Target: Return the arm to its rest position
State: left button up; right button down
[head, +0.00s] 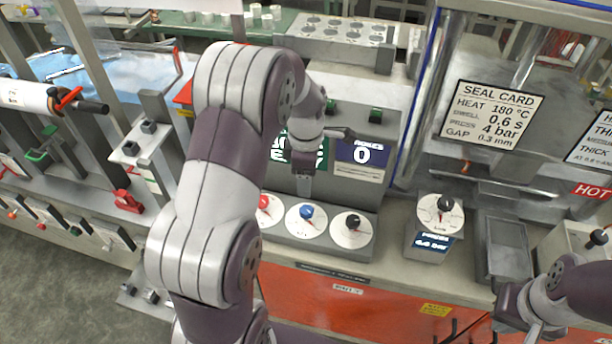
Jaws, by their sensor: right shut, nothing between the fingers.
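My left arm rises large through the middle of the view and bends down over the control console. Its gripper (318,150) is at the console's display panel, in front of the green and blue screens; its fingers are small and partly hidden, so I cannot tell their state. My right arm comes in from the right edge. Its gripper (532,328) is low at the bottom right, over the front edge of the bench, shut and empty. It is apart from the things on the bench.
The console has red (267,208), blue (307,212) and black (352,221) knobs on white dials. A pressure dial (441,212) stands to their right, beside a grey tray (502,250). The sealing press with its SEAL CARD (491,112) and HOT sign (592,191) is at right.

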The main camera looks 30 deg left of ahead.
pick_arm(q)
jog(key=shift+r, duration=0.45)
jog(key=s+d+m, duration=0.4)
jog(key=s+m, duration=0.3)
jog(key=m, duration=0.4)
jog(key=s+d+r+m+t, duration=0.1)
jog(key=s+d+m, duration=0.3)
jog(key=s+m, duration=0.3)
jog(key=m, duration=0.4)
jog(key=shift+d+r+m, duration=0.15)
jog(key=shift+d+m, duration=0.05)
jog(key=shift+m, duration=0.1)
